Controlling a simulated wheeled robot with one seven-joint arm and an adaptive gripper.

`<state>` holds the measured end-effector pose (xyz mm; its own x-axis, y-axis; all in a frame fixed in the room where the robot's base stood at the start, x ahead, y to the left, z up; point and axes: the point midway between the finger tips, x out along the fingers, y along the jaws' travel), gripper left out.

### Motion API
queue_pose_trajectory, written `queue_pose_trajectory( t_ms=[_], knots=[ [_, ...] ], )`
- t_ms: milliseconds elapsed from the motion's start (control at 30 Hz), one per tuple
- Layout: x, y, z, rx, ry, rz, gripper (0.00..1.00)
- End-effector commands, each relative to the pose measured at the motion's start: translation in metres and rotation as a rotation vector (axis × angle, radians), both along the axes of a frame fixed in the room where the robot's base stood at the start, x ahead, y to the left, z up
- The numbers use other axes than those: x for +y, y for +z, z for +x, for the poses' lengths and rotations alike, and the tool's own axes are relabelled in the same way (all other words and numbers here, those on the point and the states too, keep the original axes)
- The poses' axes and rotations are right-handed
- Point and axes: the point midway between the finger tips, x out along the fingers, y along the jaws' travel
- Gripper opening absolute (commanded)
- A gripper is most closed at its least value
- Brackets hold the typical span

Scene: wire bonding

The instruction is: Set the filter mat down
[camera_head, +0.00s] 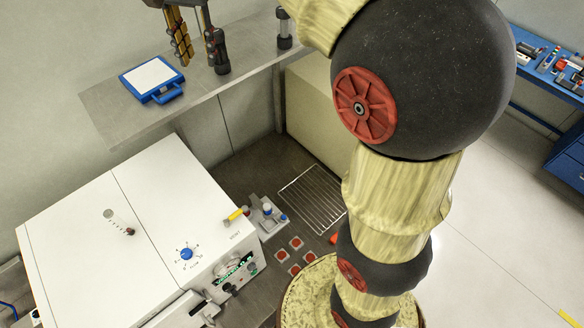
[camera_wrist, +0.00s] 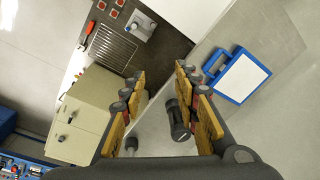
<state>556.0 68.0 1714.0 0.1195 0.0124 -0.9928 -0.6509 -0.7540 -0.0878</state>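A white panel in a blue frame with a handle (camera_head: 152,78), which looks like the filter mat, lies flat on the grey shelf (camera_head: 112,112). In the wrist view the same panel (camera_wrist: 241,76) is right of the fingers, apart from them. My gripper (camera_head: 199,50) hangs above the shelf, to the right of the panel in the head view. In the wrist view its yellow-padded fingers (camera_wrist: 160,76) stand wide apart with nothing held between them.
A dark cylinder (camera_wrist: 179,121) and a small jar (camera_head: 284,28) stand on the shelf. Below is a white machine (camera_head: 85,240) with a blue knob. A wire rack (camera_head: 312,199) and red-topped parts (camera_head: 295,243) lie on the dark bench. The shelf's left end is bare.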

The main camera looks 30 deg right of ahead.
Motion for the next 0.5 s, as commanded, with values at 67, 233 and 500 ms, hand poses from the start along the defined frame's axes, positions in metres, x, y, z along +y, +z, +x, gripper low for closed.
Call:
queue_pose_trajectory(
  t_ms=[67,233,500],
  knots=[
    [-0.01,0.0,-0.024,-0.032,0.052,-0.004,0.31],
    [-0.025,-0.011,-0.071,-0.097,0.176,-0.024,0.31],
    [-0.046,-0.045,-0.146,-0.202,0.365,-0.077,0.31]
  ],
)
